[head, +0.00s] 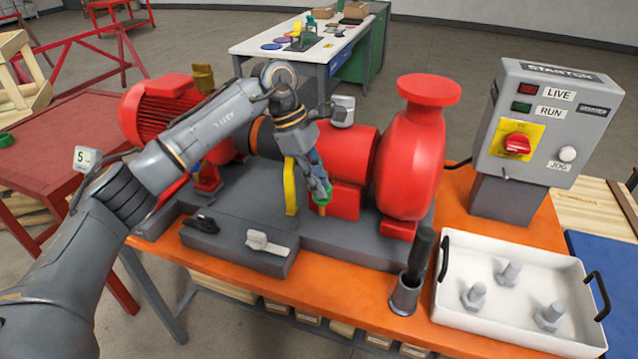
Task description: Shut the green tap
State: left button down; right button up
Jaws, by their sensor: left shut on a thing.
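The green tap (326,203) shows as a small patch of green at the front of the red pump's middle housing, low down. A short orange-yellow stub shows just below it. My left gripper (324,192) reaches down from above, and its fingers are shut on the green tap. The fingers hide most of the tap, so I cannot tell which way its handle points. My right gripper is not in view.
The red pump (412,165) stands right of my left gripper, and a yellow guard (290,186) stands close on its left. A white tray (466,322) with bolts lies at the right.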

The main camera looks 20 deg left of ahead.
pick_arm(q)
jog(key=shift+r, duration=0.1)
dwell(0.3)
jog(key=c, duration=1.3)
grip_release()
jog(key=v, duration=1.2)
